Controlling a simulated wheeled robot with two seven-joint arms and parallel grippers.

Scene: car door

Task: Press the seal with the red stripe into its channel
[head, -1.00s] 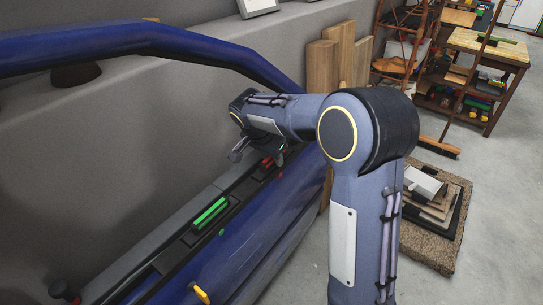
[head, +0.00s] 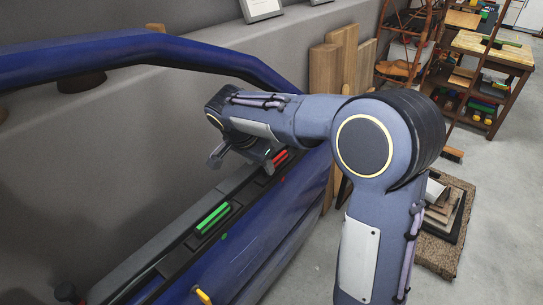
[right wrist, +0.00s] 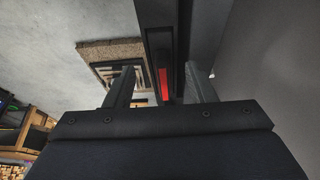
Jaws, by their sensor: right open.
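The seal with the red stripe (head: 281,158) sits along the dark channel strip at the far end of the blue car door (head: 262,231). Its red stripe also shows in the right wrist view (right wrist: 163,84), between the fingers in the picture. My right gripper (head: 242,162) is open and empty, above the door strip and to the left of the red stripe in the head view. The gripper (right wrist: 160,88) also shows with its fingers spread in the right wrist view. I cannot tell how deep the seal sits. My left gripper is not in view.
A seal with a green stripe (head: 213,218) sits nearer on the same strip, and a yellow hook-like part (head: 203,297) is at the front. The blue window frame (head: 150,47) arches behind my right arm. Wooden boards (head: 325,78) lean against the grey wall.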

